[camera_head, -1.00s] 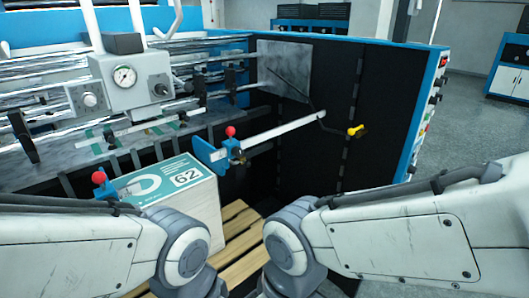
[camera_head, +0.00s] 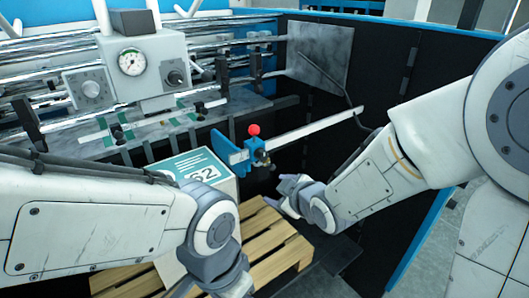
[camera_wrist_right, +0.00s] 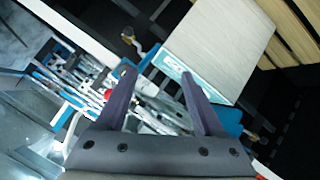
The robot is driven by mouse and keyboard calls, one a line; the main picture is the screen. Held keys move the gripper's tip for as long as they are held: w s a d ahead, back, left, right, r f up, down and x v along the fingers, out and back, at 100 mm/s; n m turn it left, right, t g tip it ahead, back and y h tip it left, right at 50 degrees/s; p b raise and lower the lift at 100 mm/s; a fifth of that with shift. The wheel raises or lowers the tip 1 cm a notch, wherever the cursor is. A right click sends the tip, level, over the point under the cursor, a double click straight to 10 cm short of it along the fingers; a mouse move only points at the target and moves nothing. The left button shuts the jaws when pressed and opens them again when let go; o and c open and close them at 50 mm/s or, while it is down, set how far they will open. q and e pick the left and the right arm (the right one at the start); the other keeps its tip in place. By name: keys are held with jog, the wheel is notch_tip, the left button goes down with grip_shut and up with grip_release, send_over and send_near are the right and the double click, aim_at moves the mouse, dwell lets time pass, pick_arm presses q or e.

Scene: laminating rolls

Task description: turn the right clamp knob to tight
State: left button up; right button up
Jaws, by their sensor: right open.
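The right clamp (camera_head: 237,152) is a blue bracket on a pale rail, with a round red ball (camera_head: 254,129) on top and a small dark knob (camera_head: 262,158) on its right side. My right gripper (camera_head: 282,192) is open and empty, below and right of the clamp, apart from it. In the right wrist view its two fingers (camera_wrist_right: 157,85) are spread. There a dark knob with a metal stem (camera_wrist_right: 138,44) shows beyond the left fingertip, beside blue clamp parts. My left wrist shows at the lower middle of the head view; its fingers are out of frame.
A paper stack marked 62 (camera_head: 205,172) stands on a wooden pallet (camera_head: 262,232) left of my right gripper. The pale rail (camera_head: 318,132) runs right from the clamp. A grey plate (camera_head: 320,57) and dark machine wall stand behind. A gauge box (camera_head: 143,66) is at upper left.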

aim_at(264, 156)
jog(key=w+a+t+p, duration=0.1)
jog(key=w, duration=0.3)
jog(key=w+n+t+y+p, duration=0.1)
jog(key=w, duration=0.3)
jog(key=w+a+n+t+p, duration=0.1)
jog(key=w, duration=0.3)
jog(key=shift+w+a+r, duration=0.2)
jog(key=shift+a+r, duration=0.1)
jog(key=shift+w+a+f, duration=0.2)
jog(key=shift+w, duration=0.25)
grip_shut()
